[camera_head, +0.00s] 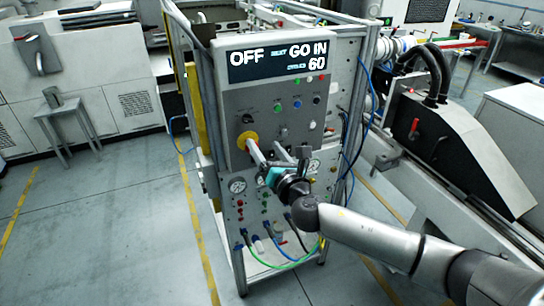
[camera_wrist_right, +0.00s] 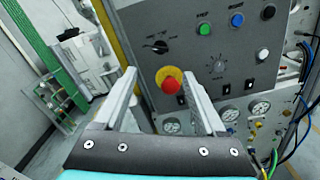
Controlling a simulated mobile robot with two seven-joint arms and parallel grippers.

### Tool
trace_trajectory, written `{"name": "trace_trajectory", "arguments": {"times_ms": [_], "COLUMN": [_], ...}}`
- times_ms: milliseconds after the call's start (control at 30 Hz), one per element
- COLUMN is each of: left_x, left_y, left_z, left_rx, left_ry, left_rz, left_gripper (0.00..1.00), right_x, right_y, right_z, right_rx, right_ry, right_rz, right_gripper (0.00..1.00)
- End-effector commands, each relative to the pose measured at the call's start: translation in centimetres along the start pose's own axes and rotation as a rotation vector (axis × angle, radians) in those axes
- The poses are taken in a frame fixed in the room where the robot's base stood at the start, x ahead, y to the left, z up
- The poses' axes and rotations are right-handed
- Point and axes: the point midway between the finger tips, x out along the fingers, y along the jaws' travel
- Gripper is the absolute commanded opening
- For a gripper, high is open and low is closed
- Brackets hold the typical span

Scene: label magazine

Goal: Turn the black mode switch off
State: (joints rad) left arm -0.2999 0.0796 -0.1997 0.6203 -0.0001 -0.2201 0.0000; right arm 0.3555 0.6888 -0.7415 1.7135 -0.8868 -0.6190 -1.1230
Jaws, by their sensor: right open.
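The black mode switch (camera_wrist_right: 157,46) is a small rotary knob on the grey control panel, above the red emergency-stop button. It also shows small in the head view (camera_head: 247,118); its exact setting is too small to tell. My right gripper (camera_wrist_right: 160,84) is open and empty, its two pale fingers pointing at the panel, with the red button (camera_wrist_right: 169,86) on its yellow ring showing between them. The switch shows beyond and above the fingertips, apart from them. In the head view the right gripper (camera_head: 265,148) is in front of the panel's lower part. My left gripper is out of view.
The panel's display (camera_head: 278,62) reads "OFF" and "GO IN 60". A green button (camera_wrist_right: 204,28), a blue button (camera_wrist_right: 236,19) and a grey dial (camera_wrist_right: 219,66) are nearby. Gauges, cables and hoses (camera_head: 290,262) fill the lower panel. Open floor (camera_head: 110,220) lies to the left.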

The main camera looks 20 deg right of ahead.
Motion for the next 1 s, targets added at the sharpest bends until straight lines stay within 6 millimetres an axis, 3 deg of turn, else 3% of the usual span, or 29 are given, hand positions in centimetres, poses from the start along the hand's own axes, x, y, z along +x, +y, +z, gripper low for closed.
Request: {"name": "trace_trajectory", "arguments": {"times_ms": [133, 333, 867, 1000], "left_x": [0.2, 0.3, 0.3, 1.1], "left_y": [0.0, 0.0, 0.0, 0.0], "left_z": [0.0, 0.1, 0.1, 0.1], "left_rx": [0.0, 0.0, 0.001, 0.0], "left_ry": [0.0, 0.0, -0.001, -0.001], "left_rz": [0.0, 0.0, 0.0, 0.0], "left_gripper": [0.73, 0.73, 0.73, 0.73], "right_x": [-1.9, -3.3, -3.5, -3.5], "right_y": [-0.1, 0.0, 0.0, -1.3], "right_z": [-0.1, 0.0, 0.0, -2.0], "right_rx": [-0.001, -0.001, 0.0, 0.045], "right_ry": [0.001, 0.0, 0.0, 0.027], "right_rz": [0.0, 0.0, -0.001, -0.028], "right_gripper": [0.73, 0.73, 0.73, 0.73]}}
